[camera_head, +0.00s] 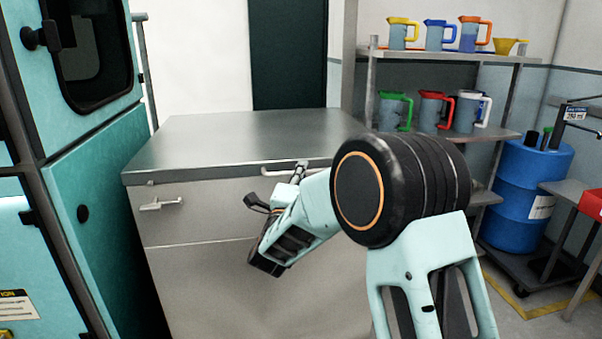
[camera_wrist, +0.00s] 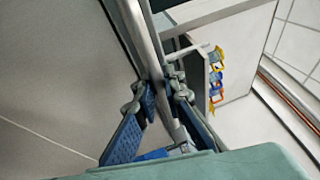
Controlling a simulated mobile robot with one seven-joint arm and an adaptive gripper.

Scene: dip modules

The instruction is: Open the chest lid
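The chest is a grey metal cabinet (camera_head: 210,290) with a flat steel lid (camera_head: 240,138) on top. The lid lies level and closed. One handle (camera_head: 160,204) shows on the front at left, and another (camera_head: 280,171) at right, just under the lid's front edge. My gripper (camera_head: 297,174) is at the right part of that edge, by the right handle. In the wrist view my gripper (camera_wrist: 160,94) has its blue-padded fingers apart, with the long metal edge (camera_wrist: 145,40) running between them. I cannot tell whether either finger touches it.
A teal machine (camera_head: 100,200) stands close on the left. A shelf (camera_head: 440,56) with several jugs is behind on the right. A blue barrel (camera_head: 520,190) stands on a dark trolley at right. The lid's top is bare.

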